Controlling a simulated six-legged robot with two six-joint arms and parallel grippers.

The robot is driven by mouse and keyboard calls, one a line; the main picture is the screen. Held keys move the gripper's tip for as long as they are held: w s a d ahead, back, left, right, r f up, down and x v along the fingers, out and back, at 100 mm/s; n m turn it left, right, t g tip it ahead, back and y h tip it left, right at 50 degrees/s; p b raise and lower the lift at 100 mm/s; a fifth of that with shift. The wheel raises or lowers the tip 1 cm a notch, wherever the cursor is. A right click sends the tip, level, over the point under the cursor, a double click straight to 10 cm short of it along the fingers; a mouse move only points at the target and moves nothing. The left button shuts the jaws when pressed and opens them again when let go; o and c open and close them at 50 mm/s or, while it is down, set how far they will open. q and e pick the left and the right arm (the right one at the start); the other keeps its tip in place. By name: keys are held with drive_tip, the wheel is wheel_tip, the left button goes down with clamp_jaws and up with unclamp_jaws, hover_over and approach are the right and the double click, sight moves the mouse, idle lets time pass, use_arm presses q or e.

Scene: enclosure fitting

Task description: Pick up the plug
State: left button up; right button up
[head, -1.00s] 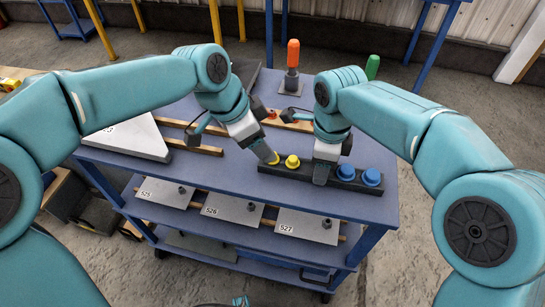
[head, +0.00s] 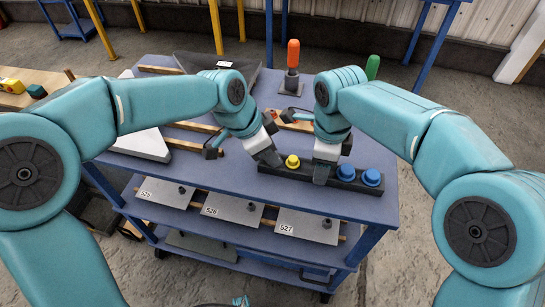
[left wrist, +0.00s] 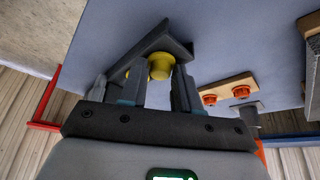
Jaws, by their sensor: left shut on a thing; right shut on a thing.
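A dark rack (head: 345,183) lies on the blue table, with a yellow plug (head: 292,161) and two blue plugs (head: 372,177) on it. My left gripper (head: 274,163) is at the rack's left end, left of the visible yellow plug. In the left wrist view, a yellow plug (left wrist: 160,67) sits between the fingers of my left gripper (left wrist: 162,88), shut on it, close to the rack. The head view hides this plug behind the fingers. My right gripper (head: 322,177) points down at the rack's middle, shut on it between the yellow and blue plugs; its fingertips are partly hidden.
Wooden strips with red fittings (left wrist: 240,91) lie behind the rack. A pale panel (head: 143,143) is at the table's left. An orange-handled tool (head: 293,55) stands at the back. The lower shelf holds several numbered plates (head: 232,208). Table space in front of the rack is narrow.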

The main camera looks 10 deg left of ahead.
drive_tip(key=shift+f, duration=0.15)
drive_tip(key=o, duration=1.1)
use_arm(q)
wheel_tip(320, 180, up, 10)
use_arm(e)
drive_tip(key=shift+o, duration=0.2)
wheel_tip(320, 180, up, 12)
drive_tip(key=shift+f, duration=0.1)
drive_tip(key=shift+r, duration=0.2)
use_arm(q)
drive_tip(key=shift+s, duration=0.1)
use_arm(e)
drive_tip(key=shift+s, duration=0.1)
